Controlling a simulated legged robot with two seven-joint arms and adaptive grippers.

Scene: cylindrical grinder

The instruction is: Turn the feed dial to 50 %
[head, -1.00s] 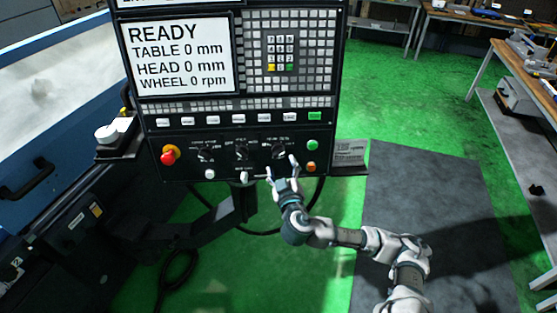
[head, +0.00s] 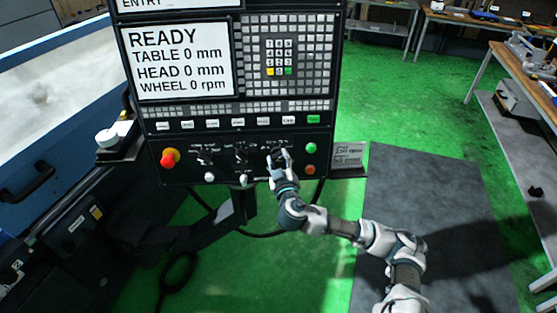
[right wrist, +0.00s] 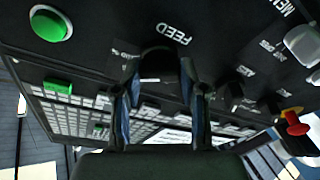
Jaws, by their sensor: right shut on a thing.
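The feed dial (right wrist: 158,62) is a black knob on the black control panel (head: 225,173), with the label FEED (right wrist: 173,33) beside it in the right wrist view. My right gripper (right wrist: 160,85) is shut on the dial, one finger on each side. In the head view, my right gripper (head: 279,157) covers the dial at the panel's lower right, so its pointer and scale cannot be read. My left gripper is in neither view.
A green button (head: 312,148) and an orange one (head: 310,169) lie just right of my gripper. Two other black dials, the left (head: 205,156) and the middle (head: 240,153), and a red emergency knob (head: 168,158) lie left. The screen (head: 182,62) reads READY.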

